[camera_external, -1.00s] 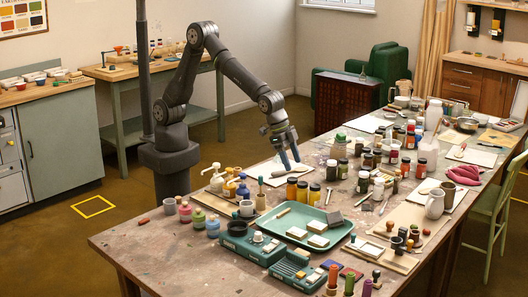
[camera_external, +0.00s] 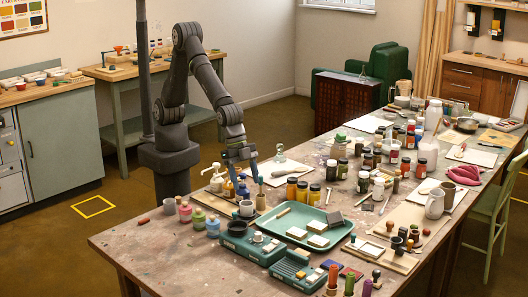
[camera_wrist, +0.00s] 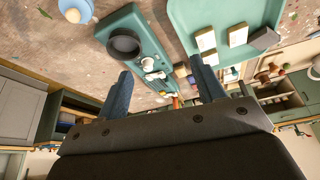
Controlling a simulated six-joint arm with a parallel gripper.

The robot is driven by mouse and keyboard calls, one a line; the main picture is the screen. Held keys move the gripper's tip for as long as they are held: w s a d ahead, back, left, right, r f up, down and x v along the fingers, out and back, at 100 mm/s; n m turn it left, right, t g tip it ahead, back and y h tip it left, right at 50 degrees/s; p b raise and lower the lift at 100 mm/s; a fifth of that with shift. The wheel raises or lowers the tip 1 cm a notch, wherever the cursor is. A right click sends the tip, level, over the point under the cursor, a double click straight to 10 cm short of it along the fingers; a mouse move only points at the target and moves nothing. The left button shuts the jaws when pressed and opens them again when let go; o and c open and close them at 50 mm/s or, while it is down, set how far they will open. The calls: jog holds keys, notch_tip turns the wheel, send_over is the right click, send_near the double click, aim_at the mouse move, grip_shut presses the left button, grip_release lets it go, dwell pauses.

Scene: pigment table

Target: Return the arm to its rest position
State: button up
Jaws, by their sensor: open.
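My gripper (camera_external: 241,172) hangs above the back left edge of the pigment table (camera_external: 160,235), over the bottles there. In the wrist view my gripper (camera_wrist: 165,90) shows two blue fingers spread apart with nothing between them.
A white pump bottle (camera_external: 216,180) and a yellow bottle (camera_external: 229,188) stand close below my gripper. Pink and green pots (camera_external: 199,214) stand to the left. A clear glass stopper or flask (camera_external: 280,155) stands right of it. The table's left front corner is mostly bare.

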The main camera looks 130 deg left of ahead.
jog(key=shift+s+d+f, duration=0.1)
jog(key=shift+s+d, duration=0.1)
jog(key=shift+d, duration=0.3)
jog(key=shift+s+d, duration=0.15)
jog(key=shift+d, duration=0.3)
